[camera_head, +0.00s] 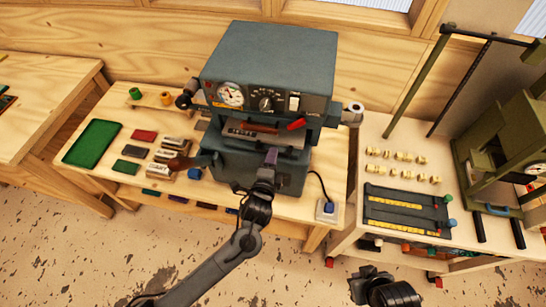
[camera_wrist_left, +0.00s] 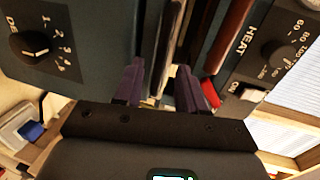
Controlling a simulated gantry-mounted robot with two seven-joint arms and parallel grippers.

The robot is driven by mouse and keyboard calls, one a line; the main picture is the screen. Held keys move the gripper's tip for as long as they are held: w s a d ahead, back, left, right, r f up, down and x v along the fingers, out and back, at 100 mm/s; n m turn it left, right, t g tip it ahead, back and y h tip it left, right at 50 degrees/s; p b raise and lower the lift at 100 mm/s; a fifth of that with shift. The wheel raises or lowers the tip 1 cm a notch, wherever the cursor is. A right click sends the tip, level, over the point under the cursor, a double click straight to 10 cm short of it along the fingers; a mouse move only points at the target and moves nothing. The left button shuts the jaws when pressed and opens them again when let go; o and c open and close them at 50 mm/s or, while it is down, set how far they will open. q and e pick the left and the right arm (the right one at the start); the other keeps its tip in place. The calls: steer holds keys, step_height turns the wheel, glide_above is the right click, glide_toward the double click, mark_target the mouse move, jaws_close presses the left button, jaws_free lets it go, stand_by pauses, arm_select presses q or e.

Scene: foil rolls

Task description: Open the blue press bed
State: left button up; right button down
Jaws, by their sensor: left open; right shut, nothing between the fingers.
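The blue-grey press (camera_head: 270,65) stands on the wooden table, with a gauge, a knob and a switch on its upper front. Its bed (camera_head: 258,138) is in the gap between the upper housing and the lower body, holding a dark reddish bar. My right gripper (camera_head: 370,274) is low in the head view, shut and empty, away from the press.
A red lever (camera_head: 296,124) sticks out close to my left gripper. Several foil rolls and blocks and a green tray (camera_head: 93,142) lie left of the press. A green machine (camera_head: 505,150) stands on the right table.

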arm_select(q)
steer(key=shift+w+d+f, duration=0.15)
steer(key=shift+w, duration=0.45)
jaws_close()
